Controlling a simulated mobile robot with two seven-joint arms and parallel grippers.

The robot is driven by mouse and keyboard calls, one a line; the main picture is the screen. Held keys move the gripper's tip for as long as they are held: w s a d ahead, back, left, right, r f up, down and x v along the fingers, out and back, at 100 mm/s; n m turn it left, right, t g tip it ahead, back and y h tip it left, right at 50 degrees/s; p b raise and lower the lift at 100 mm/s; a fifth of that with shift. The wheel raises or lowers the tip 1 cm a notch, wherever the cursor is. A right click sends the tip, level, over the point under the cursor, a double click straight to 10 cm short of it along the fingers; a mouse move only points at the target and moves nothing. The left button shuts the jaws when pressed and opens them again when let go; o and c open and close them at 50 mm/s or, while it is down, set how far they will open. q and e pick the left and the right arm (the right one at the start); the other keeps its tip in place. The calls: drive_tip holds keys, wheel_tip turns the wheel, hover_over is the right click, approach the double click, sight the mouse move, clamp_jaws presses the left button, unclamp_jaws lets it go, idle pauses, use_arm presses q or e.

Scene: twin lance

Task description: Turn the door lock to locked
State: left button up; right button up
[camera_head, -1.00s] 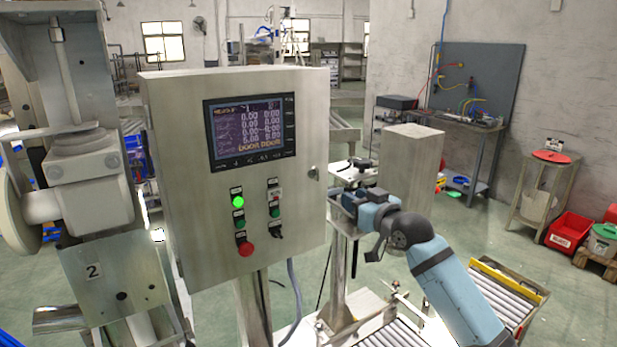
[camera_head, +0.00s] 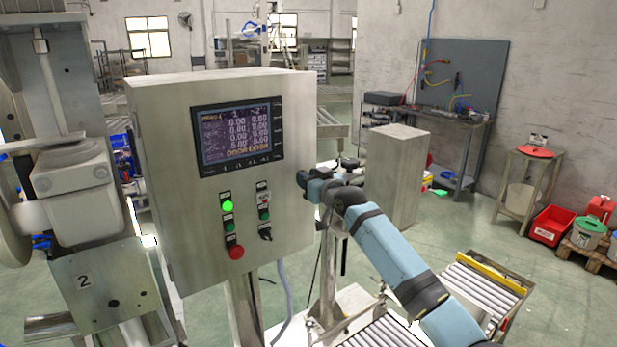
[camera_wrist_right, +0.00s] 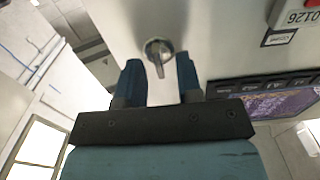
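The door lock (camera_wrist_right: 159,50) is a round metal knob with a short flat lever on the cabinet's grey door, seen in the right wrist view. Its lever points down in that picture, toward my gripper. My right gripper (camera_head: 305,182) is at the right edge of the cabinet (camera_head: 165,130) and hides most of the lock in the head view. In the wrist view the two blue fingers of the right gripper (camera_wrist_right: 159,78) stand apart on either side of the lever, with a gap on each side. My left gripper is not in view.
The cabinet door carries a screen (camera_head: 238,135), a lit green lamp (camera_head: 227,206), a red button (camera_head: 236,252) and a black switch (camera_head: 265,233). A roller conveyor (camera_head: 480,290) lies at the lower right. A grey machine (camera_head: 75,190) stands close on the left.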

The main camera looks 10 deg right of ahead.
clamp_jaws()
drive_tip(key=shift+n, duration=0.4)
drive_tip(key=n, duration=0.5)
drive_tip(key=n+p, duration=0.1)
drive_tip(key=n, duration=0.5)
drive_tip(key=n+p, duration=0.1)
drive_tip(key=n, duration=0.5)
drive_tip(key=shift+a+f, duration=0.25)
idle(0.4)
